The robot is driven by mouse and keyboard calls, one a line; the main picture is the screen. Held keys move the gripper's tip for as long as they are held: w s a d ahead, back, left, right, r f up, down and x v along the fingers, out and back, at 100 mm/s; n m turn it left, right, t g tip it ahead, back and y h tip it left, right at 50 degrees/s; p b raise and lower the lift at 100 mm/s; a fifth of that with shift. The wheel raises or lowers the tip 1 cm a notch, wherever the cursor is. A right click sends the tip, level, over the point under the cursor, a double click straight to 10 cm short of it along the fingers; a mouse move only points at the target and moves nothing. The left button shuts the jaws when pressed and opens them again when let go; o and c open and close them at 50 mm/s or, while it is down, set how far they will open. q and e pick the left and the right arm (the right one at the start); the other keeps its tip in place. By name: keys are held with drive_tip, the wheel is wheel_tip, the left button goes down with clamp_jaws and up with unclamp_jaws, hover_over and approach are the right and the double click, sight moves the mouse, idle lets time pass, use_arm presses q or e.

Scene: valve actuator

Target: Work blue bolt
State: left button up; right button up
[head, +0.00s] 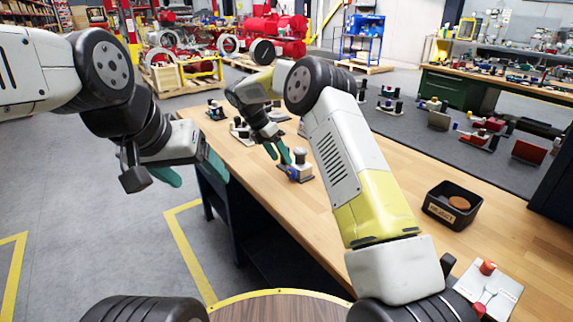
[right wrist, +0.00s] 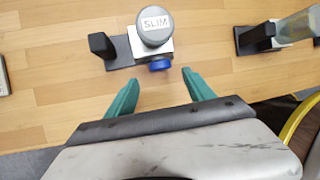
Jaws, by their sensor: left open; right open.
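The blue bolt (right wrist: 160,65) sticks out of the near side of a small valve actuator. The actuator has a grey round cap (right wrist: 154,27) marked SLIM, a white block and a dark base with a black post. In the head view this actuator (head: 300,160) stands on the wooden table (head: 350,225) near its left edge. My right gripper (right wrist: 160,80) is open and empty, its teal fingers pointing at the bolt from either side, with the bolt just beyond the tips. In the head view, my right gripper (head: 277,151) is beside the actuator. My left gripper (head: 192,174) is open and empty, off the table's left side.
Another actuator (right wrist: 265,38) stands to the right in the right wrist view. More small units (head: 215,110) stand farther along the table. A black labelled bin (head: 453,206) with a brown round item stands at the right. A white plate (head: 495,292) with red parts lies near me.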

sight(290, 171)
drive_tip(key=x, duration=0.7)
drive_tip(key=shift+r, duration=0.1)
clamp_jaws()
drive_tip(key=shift+s, duration=0.1)
drive_tip(key=shift+s+d+r+t+y, duration=0.15)
drive_tip(key=shift+t+y, duration=0.45)
drive_tip(key=shift+t, duration=0.3)
drive_tip(key=shift+s+d+m+t+y, duration=0.1)
drive_tip(key=shift+m+t+y, duration=0.2)
drive_tip(key=shift+t+y, duration=0.45)
drive_tip(key=shift+s+m+t+y, duration=0.15)
drive_tip(key=shift+m+t+y, duration=0.15)
drive_tip(key=shift+t+y, duration=0.45)
drive_tip(key=shift+t, duration=0.3)
unclamp_jaws()
